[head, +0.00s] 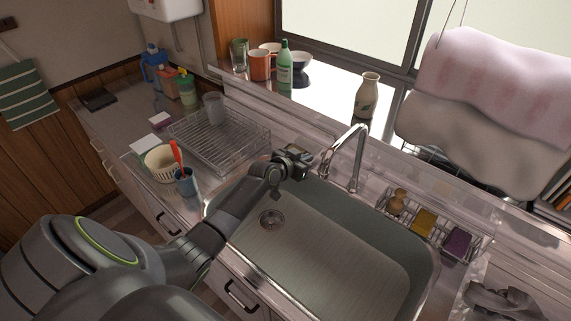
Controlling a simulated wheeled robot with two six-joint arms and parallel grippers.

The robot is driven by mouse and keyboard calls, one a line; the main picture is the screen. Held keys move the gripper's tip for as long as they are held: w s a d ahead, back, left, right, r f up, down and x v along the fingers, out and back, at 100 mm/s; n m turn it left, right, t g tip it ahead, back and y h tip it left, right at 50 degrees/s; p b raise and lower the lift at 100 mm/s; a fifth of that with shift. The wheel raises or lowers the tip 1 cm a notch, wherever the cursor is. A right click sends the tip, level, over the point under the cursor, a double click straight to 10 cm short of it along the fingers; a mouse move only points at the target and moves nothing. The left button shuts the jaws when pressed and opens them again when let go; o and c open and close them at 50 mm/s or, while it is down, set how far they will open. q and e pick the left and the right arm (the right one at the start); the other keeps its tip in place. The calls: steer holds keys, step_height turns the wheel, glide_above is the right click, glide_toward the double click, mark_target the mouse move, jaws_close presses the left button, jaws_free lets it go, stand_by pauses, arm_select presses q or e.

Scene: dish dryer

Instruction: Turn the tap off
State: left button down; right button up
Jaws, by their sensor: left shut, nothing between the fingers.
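The chrome tap (354,156) rises from the back rim of the sink, with its curved spout reaching over the basin. I cannot make out its handle clearly or see any running water. My left gripper (302,158) is just left of the tap base, above the back left rim of the sink. It is shut and empty, and I cannot tell whether it touches the tap.
The sink basin (330,248) looks empty. A wire dish rack (226,150) with a grey cup stands at left, near a bowl (160,165) and a blue cup (187,184). A sponge caddy (433,228) sits right of the tap. A white bottle (367,96) stands on the sill behind.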

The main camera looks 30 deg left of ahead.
arm_select(q)
steer(key=f+b+v, duration=0.1)
steer(key=v, duration=0.9)
steer(key=shift+s, duration=0.2)
steer(key=shift+f, duration=0.1)
steer(key=s+d+f+g+y, duration=0.1)
steer(key=s+d+f+g, duration=0.2)
steer(key=s, duration=0.5)
steer(key=s+d+f+g, duration=0.2)
steer(key=s+f, duration=0.2)
steer(key=s, duration=0.5)
steer(key=s+n+g+y, duration=0.25)
steer(key=s+g, duration=0.25)
steer(key=s, duration=1.3)
step_height(320, 180, down, 26)
steer(key=a+g+b, duration=0.1)
steer(key=a, duration=0.1)
steer(key=s+d+f+g, duration=0.1)
steer(key=s+f, duration=1.4)
steer(key=shift+d+f+b, duration=0.2)
steer(key=shift+d+b, duration=0.1)
steer(key=shift+b, duration=0.15)
